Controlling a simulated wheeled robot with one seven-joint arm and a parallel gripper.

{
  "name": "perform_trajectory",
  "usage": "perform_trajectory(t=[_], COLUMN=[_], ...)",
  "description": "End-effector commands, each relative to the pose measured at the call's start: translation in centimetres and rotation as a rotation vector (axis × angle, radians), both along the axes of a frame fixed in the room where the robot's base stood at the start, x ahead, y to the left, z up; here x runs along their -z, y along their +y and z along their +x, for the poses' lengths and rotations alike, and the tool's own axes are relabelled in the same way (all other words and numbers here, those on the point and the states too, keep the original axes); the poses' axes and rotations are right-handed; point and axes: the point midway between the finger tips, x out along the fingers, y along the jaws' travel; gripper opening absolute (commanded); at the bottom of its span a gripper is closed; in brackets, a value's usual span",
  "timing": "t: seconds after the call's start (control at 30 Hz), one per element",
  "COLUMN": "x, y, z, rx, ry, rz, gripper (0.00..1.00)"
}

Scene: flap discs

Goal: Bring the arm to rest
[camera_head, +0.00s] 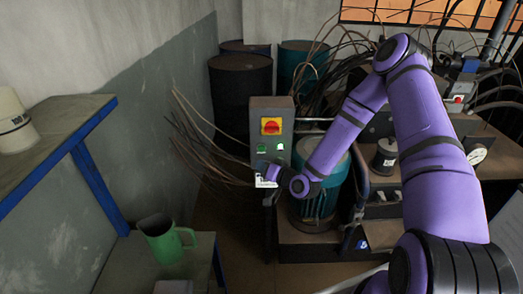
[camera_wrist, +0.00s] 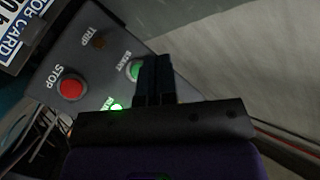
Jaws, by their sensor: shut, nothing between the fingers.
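My arm is stretched out, with my gripper (camera_head: 270,172) at the lower part of a grey control box (camera_head: 272,108). In the wrist view my gripper's black fingers (camera_wrist: 154,62) are shut together with nothing between them. Their tips are beside the green START button (camera_wrist: 135,69); I cannot tell whether they touch it. A red STOP button (camera_wrist: 71,89) and a dark TRIP lamp (camera_wrist: 98,41) sit on the same panel. A green lamp (camera_wrist: 116,107), its label partly hidden, glows next to my gripper.
A yellow plate with a red switch (camera_head: 271,126) is on the box's upper part. A teal motor (camera_head: 322,190) stands right behind my forearm. Dark drums (camera_head: 240,92) and loose rods are behind. A blue-framed shelf (camera_head: 60,135) and green jug (camera_head: 165,238) are at left.

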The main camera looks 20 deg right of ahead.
Motion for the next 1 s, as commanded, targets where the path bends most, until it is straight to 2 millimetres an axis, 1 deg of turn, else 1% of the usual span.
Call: perform_trajectory(t=[0.7,0.87,1.0], x=[-0.2,-1.4,-3.2], y=[0.0,-0.1,-0.6], z=[0.1,0.3,0.4], rx=[-0.006,-0.046,-0.091], ry=[0.005,0.033,0.084], rz=[-0.013,-0.104,-0.235], gripper=[0.00,0.00,0.00])
